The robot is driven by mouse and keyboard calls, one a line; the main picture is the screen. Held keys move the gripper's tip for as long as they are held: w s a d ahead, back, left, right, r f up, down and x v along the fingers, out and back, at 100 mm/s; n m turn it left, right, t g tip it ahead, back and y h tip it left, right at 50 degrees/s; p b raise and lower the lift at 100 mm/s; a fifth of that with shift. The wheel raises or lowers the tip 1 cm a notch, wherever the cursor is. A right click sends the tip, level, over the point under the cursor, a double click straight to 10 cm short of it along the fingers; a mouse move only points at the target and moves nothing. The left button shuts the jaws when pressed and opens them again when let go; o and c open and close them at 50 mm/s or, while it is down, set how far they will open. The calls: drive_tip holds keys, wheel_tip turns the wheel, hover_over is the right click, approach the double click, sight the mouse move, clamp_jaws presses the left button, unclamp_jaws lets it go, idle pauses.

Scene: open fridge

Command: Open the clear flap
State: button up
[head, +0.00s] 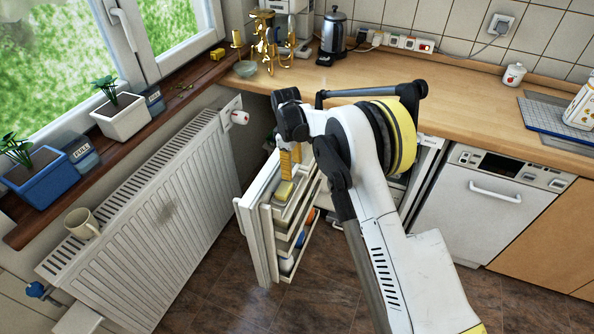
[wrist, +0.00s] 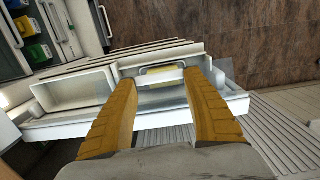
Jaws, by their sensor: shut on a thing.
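The open fridge door (head: 258,232) stands out from the fridge, with stacked shelves on its inner side. At its top is a compartment with the clear flap (wrist: 162,99), a see-through panel that shows between my fingers in the wrist view. A yellow item (head: 285,191) sits in this top compartment; part of it shows in the wrist view (wrist: 158,69). My gripper (head: 290,157) points down over the compartment. In the wrist view, its two yellow fingers (wrist: 160,82) are shut on the clear flap, one on each side. The exact contact is partly hidden by the fingers.
A white radiator (head: 160,195) stands left of the door, with a mug (head: 82,222) on it. The wooden counter (head: 455,95) is behind my arm. A dishwasher (head: 490,207) stands to the right. Bare floor lies below the door.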

drive_tip(key=shift+w+a+r, duration=0.2)
drive_tip(key=shift+a+r, duration=0.25)
drive_tip(key=shift+a, duration=0.2)
drive_tip(key=shift+c, duration=0.4)
drive_tip(key=c, duration=0.3)
drive_tip(key=o, duration=1.8)
drive_tip(key=shift+o, duration=0.2)
wheel_tip(320, 180, up, 12)
drive_tip(key=shift+w+a, duration=0.15)
drive_tip(key=shift+a, duration=0.15)
